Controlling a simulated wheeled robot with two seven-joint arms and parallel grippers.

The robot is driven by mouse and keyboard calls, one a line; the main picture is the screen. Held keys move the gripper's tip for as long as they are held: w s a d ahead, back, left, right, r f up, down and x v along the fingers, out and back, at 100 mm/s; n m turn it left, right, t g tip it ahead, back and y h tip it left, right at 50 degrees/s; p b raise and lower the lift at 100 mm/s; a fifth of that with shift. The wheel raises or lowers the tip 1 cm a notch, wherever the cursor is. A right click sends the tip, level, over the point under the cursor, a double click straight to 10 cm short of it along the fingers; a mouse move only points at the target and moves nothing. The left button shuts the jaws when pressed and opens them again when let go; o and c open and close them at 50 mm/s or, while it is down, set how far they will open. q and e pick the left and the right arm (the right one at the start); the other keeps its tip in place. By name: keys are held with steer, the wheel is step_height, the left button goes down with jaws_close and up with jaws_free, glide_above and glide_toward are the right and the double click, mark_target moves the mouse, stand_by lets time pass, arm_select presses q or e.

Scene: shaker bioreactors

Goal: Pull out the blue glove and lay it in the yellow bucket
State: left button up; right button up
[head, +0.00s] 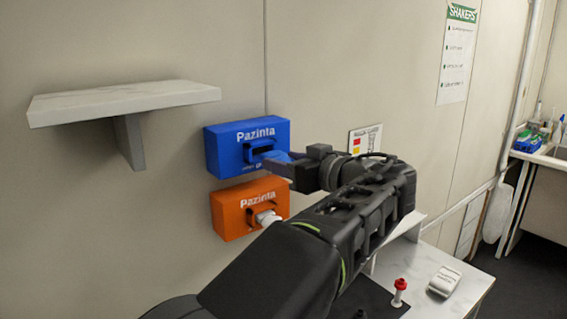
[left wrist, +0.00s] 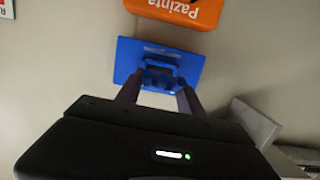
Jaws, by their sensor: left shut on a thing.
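The blue glove (head: 276,155) pokes out of the slot of the blue Pazinta box (head: 222,153) on the wall. My left gripper (head: 272,162) is at the front of this box, shut on the blue glove. In the left wrist view the same blue box (left wrist: 128,57) appears upside down, and my left gripper's fingers (left wrist: 159,90) reach to its slot. The glove between them is dark and hard to make out there. How much of it is still inside the box is hidden. The yellow bucket and my right gripper are not in view.
An orange Pazinta box (head: 232,217) with a white glove (head: 266,217) hangs just below. A wall shelf (head: 125,99) juts out at upper left. A white table (head: 455,265) with a red-capped item (head: 400,292) stands lower right. A sink counter (head: 545,156) is at far right.

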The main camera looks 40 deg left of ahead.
arm_select(q)
steer(key=shift+b+v, duration=0.4)
steer(key=shift+v, duration=0.75)
steer(key=shift+f, duration=0.2)
